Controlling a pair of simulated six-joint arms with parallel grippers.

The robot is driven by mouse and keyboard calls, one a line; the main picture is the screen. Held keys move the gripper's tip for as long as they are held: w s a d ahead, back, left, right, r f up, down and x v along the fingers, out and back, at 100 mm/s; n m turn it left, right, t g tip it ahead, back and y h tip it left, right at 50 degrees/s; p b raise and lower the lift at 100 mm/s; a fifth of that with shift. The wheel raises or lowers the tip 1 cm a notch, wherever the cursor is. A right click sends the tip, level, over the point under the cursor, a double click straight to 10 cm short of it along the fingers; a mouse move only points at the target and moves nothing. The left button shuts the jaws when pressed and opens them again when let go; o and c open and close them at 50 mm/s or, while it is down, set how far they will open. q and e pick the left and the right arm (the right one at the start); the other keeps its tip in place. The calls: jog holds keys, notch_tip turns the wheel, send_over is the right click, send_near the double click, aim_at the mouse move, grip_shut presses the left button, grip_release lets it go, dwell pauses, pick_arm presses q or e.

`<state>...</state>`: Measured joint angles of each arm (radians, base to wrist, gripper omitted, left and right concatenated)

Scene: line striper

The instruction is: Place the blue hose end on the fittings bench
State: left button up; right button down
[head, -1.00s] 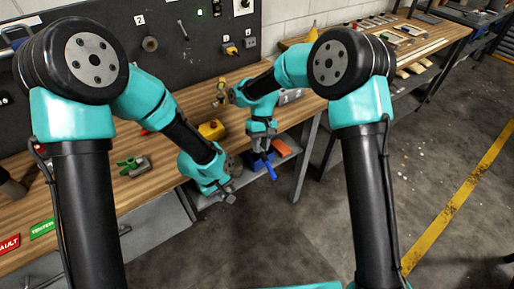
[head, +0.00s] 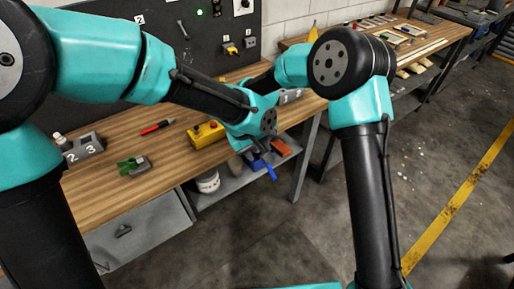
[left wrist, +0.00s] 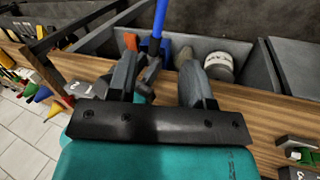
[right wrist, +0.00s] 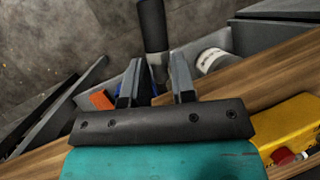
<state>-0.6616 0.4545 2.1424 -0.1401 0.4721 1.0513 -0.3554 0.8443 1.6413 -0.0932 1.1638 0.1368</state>
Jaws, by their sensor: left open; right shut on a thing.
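The head view mostly hides that gripper behind my left wrist. My left gripper (left wrist: 159,72) is open close to the right one. The fittings bench (head: 105,198) is wooden, with bare top at the front left.
A yellow box (head: 206,134) with a red button, a green-handled fitting (head: 132,166), a red pen (head: 157,127) and a numbered block (head: 82,150) stand on the bench.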

aim_at(271, 170)
pick_arm(q)
jog(key=shift+f, duration=0.1)
jog(key=x, duration=1.2)
grip_shut()
pick_arm(e)
jog(key=c, duration=0.9)
grip_release()
jog(key=shift+o, duration=0.2)
jog(key=v, duration=1.2)
